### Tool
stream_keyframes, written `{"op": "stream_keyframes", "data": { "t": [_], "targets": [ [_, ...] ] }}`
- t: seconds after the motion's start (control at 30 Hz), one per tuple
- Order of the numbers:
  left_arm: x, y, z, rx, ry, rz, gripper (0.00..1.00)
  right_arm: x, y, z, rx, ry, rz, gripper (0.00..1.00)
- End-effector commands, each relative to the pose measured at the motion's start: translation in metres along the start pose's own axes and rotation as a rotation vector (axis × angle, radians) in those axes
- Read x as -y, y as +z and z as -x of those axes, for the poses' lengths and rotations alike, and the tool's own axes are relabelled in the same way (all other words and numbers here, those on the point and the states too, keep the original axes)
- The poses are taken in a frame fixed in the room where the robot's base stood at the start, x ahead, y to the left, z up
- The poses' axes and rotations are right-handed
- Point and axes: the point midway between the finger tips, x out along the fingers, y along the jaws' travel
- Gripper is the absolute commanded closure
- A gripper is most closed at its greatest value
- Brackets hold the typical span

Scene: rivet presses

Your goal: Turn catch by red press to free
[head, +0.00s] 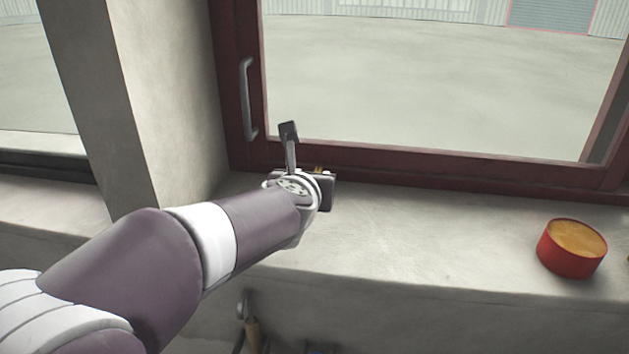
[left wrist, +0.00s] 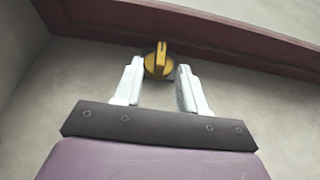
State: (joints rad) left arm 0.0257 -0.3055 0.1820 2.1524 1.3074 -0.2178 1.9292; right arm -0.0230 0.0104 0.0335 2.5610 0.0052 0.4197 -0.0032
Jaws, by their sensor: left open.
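A round yellow knob (left wrist: 150,66) with a raised ridge, seemingly the catch, shows in the left wrist view near the dark red frame. Its ridge stands nearly upright in that picture. My left gripper (left wrist: 160,68) is open, with one white fingertip on each side of the knob. I cannot tell whether the fingers touch it. In the head view my left gripper (head: 318,185) is at the sill by the bottom of the window frame, mostly hidden by my wrist. Only a small yellow bit (head: 319,169) shows there. No red press is seen. My right gripper is not in view.
The dark red window frame (head: 430,167) rises behind the pale sill (head: 430,230), with a grey handle (head: 248,100) on its left side. A red tin (head: 568,258) with yellowish contents stands on the right. The sill between is clear. A wooden-handled tool (head: 252,334) hangs below.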

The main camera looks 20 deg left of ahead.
Motion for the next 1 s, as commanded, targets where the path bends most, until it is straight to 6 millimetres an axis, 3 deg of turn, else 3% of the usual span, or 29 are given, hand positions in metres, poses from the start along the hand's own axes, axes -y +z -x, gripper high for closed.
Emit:
{"op": "stream_keyframes", "data": {
  "t": [0.1, 0.23, 0.6, 0.67, 0.73, 1.0],
  "targets": [
    [0.0, -0.002, -0.023, -0.001, 0.0, -0.001, 0.59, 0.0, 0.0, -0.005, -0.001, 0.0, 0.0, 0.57],
    [0.0, -0.001, -0.037, 0.0, 0.0, -0.001, 0.59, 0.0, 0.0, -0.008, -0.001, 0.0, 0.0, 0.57],
    [0.0, 0.001, -0.044, 0.0, -0.001, -0.001, 0.59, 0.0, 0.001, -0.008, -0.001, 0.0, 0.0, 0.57],
    [0.0, 0.0, -0.044, -0.001, -0.001, -0.001, 0.75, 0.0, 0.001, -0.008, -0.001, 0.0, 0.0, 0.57],
    [0.0, 0.0, -0.044, -0.001, -0.001, -0.001, 0.98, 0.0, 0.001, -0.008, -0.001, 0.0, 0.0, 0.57],
    [0.001, 0.0, -0.044, -0.001, 0.003, 0.0, 1.0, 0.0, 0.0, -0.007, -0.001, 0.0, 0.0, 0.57]
  ]
}}
